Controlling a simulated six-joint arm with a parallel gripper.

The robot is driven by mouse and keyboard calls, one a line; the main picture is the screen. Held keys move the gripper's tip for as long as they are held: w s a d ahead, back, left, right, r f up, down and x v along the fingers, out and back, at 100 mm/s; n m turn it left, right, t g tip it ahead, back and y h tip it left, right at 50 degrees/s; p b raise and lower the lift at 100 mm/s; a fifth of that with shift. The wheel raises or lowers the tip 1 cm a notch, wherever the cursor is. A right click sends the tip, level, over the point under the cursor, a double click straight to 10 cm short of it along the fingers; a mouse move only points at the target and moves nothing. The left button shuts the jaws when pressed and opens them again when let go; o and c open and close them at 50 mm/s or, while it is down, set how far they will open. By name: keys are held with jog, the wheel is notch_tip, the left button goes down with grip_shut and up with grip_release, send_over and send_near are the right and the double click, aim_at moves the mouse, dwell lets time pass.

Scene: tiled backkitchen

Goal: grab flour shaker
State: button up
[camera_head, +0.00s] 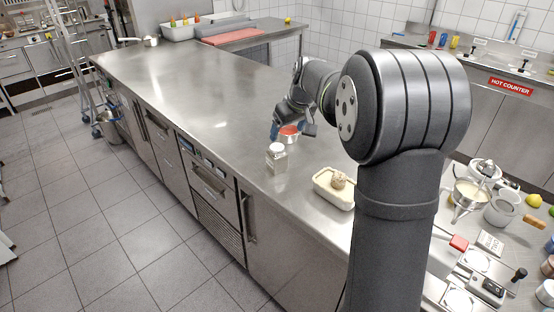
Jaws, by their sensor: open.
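A small clear jar with whitish contents and a pale lid (277,158), which looks like the flour shaker, stands upright on the steel counter (190,95). My gripper (291,129) is open above the counter, a little behind the jar and to its right. The jar is apart from the fingers. A small metal cup with red contents (289,134) shows between or just behind the fingers; I cannot tell which.
A cream tub with a brown lump on it (334,190) stands right of the jar, near my arm. The counter left of the jar is clear, and its front edge is close. Pans and a scale crowd the lower right.

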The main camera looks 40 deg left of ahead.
aim_at(277, 155)
jog(key=x, duration=1.5)
jog(key=shift+w+a, duration=0.1)
jog(key=shift+a, duration=0.05)
jog(key=c, duration=1.1)
jog(key=shift+c, duration=0.2)
